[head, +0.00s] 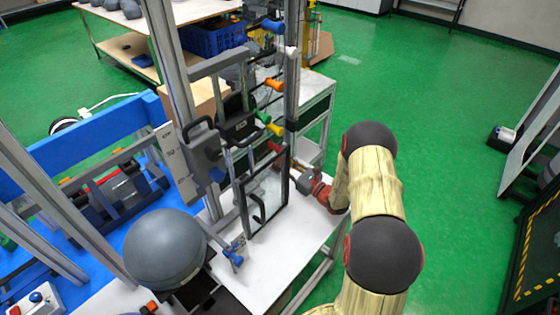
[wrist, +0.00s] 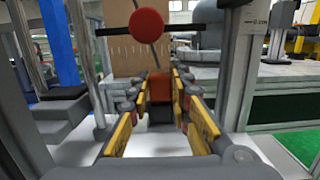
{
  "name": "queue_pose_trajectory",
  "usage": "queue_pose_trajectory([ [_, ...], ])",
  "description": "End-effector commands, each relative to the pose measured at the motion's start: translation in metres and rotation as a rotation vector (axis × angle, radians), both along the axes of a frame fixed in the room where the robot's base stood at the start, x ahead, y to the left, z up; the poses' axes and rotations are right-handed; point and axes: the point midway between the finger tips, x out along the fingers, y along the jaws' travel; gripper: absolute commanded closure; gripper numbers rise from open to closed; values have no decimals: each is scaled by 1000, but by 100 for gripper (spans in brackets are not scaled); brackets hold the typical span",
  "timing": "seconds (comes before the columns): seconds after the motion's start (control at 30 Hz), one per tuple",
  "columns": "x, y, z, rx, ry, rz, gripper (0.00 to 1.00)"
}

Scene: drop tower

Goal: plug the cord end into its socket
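My gripper (wrist: 161,82) is open in the wrist view, its yellow-padded fingers apart. A small orange-red block with a dark lower part (wrist: 160,90) shows between the fingertips, with narrow gaps at its sides. I cannot tell whether this is the cord end, or whether it lies between or beyond the tips. In the head view my gripper (head: 309,181) is at the right side of the tower, beside a dark-framed clear panel (head: 266,203). Its fingers are too small to judge there. I cannot make out the cord or its socket for certain.
A red round knob (wrist: 146,27) hangs close above the fingers. The tower's metal posts (head: 291,80) and several coloured knobs, including an orange one (head: 275,85), stand near my arm. A grey box with a handle (head: 204,155) is left. Green floor (head: 460,130) is open at right.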

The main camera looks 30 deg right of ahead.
Motion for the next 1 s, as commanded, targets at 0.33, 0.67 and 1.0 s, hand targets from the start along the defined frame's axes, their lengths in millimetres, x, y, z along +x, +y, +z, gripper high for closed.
queue_pose_trajectory([
  [0.33,0,0,-1,0,2,-1,61],
  [0.67,0,0,-1,0,2,0,59],
  [1.0,-1,0,-1,0,2,-1,59],
])
